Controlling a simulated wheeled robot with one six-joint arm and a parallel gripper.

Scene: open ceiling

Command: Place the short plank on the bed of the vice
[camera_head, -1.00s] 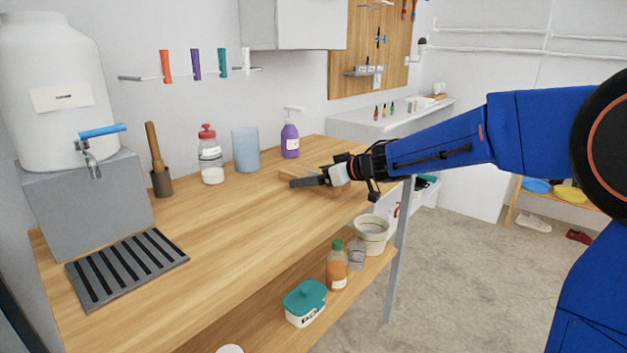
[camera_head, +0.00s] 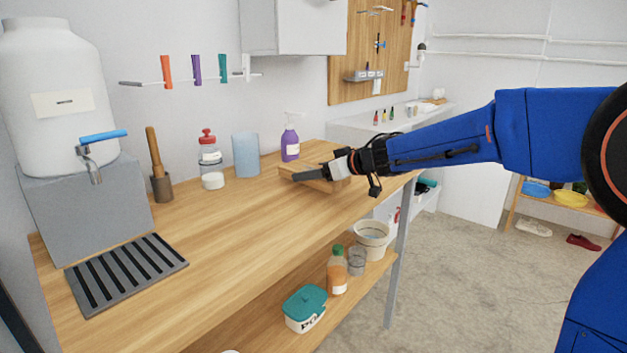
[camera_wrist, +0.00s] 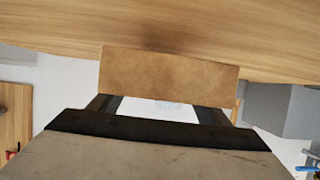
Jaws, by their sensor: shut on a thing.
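The short plank (camera_wrist: 168,70) is a plain tan wooden block. In the wrist view it lies across both fingers of my gripper (camera_wrist: 158,106), which is shut on it. In the head view my gripper (camera_head: 308,174) is over the right end of the wooden workbench (camera_head: 225,230), with the plank (camera_head: 326,186) at its fingers and partly covered by them. The plank looks close above the bench top; I cannot tell whether it touches. I see no vice in either view.
On the bench stand a purple spray bottle (camera_head: 290,145), a blue cup (camera_head: 245,155), a red-capped jar (camera_head: 210,160), a mortar with pestle (camera_head: 161,175) and a slotted grey tray (camera_head: 128,272). The bench's front middle is clear. A white counter (camera_head: 400,120) is behind.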

